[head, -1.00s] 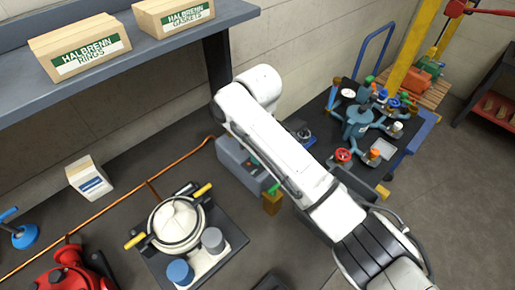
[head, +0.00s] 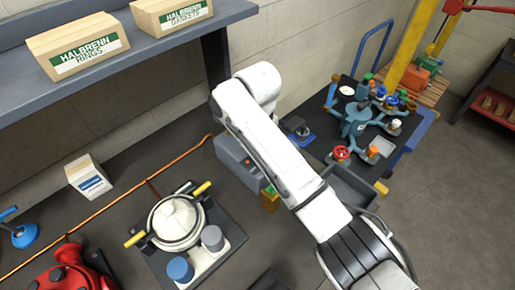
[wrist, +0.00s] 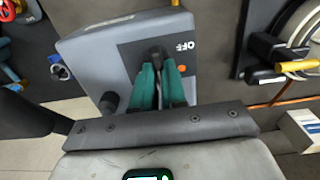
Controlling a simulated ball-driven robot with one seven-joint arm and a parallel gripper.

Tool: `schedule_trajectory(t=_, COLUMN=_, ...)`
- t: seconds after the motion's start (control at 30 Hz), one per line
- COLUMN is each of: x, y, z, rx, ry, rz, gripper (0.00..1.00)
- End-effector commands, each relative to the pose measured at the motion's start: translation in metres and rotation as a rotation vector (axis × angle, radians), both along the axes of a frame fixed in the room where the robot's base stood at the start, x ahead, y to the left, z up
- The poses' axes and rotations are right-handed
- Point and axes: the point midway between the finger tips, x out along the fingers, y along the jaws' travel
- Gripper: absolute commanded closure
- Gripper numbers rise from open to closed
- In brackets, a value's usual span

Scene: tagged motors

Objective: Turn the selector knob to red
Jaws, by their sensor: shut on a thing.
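In the wrist view the box (wrist: 100,55) has a dark panel with a white OFF label (wrist: 185,46) and an orange dot (wrist: 181,68). A dark selector knob (wrist: 156,54) sits on this panel. My gripper (wrist: 160,68) has its teal fingers shut on the knob. The fingers cover part of the knob and panel. I cannot make out a red mark.
A black knob-like post (wrist: 109,102) sticks up beside my fingers. A cart with valves (head: 360,120) stands to the right.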

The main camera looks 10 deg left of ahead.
Motion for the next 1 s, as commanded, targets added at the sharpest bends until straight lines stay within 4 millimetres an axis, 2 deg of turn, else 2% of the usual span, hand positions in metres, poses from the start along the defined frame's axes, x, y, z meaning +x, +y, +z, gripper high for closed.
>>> schedule_trajectory(t=0.13, x=0.001, y=0.001, z=0.002, rx=0.003, ry=-0.006, rz=0.001, gripper=1.0)
schedule_trajectory(t=0.17, x=0.001, y=0.001, z=0.002, rx=0.003, ry=-0.006, rz=0.001, gripper=0.86)
schedule_trajectory(t=0.4, x=0.001, y=0.0, z=0.001, rx=0.001, ry=-0.003, rz=0.001, gripper=0.64)
schedule_trajectory(t=0.77, x=0.001, y=0.001, z=0.007, rx=0.003, ry=-0.003, rz=0.002, gripper=0.63)
schedule_trajectory(t=0.87, x=0.001, y=0.001, z=0.018, rx=0.003, ry=-0.005, rz=0.002, gripper=0.63)
schedule_trajectory(t=1.0, x=0.001, y=0.001, z=0.045, rx=0.003, ry=-0.006, rz=0.002, gripper=0.63)
